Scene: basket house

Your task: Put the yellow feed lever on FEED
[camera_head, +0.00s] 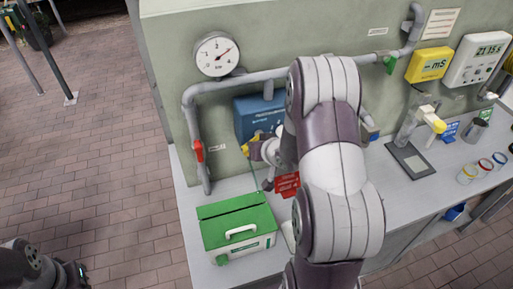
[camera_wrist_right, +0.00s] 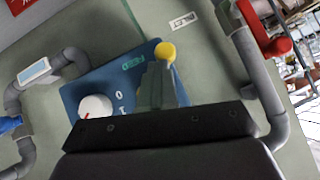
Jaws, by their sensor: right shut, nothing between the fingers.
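A blue feeder box (camera_head: 258,114) is fixed on the wall in the head view. The yellow feed lever (camera_head: 252,146) shows at its lower left, close to my right gripper (camera_head: 264,150). In the right wrist view, the lever's round yellow knob (camera_wrist_right: 165,52) shows just beyond my right gripper (camera_wrist_right: 161,75), near the green FEED label (camera_wrist_right: 132,64) on the blue panel (camera_wrist_right: 100,82). The right gripper is shut and empty. I cannot tell whether it touches the lever; the stem is hidden. My left gripper (camera_head: 76,275) is at the lower left, its jaws unclear.
A white dial (camera_wrist_right: 96,106) sits on the panel. Grey pipe (camera_head: 190,115) with a red valve handle (camera_head: 198,151) runs left of the box. A green case (camera_head: 238,230) stands on the counter below. My right arm hides part of the counter and wall.

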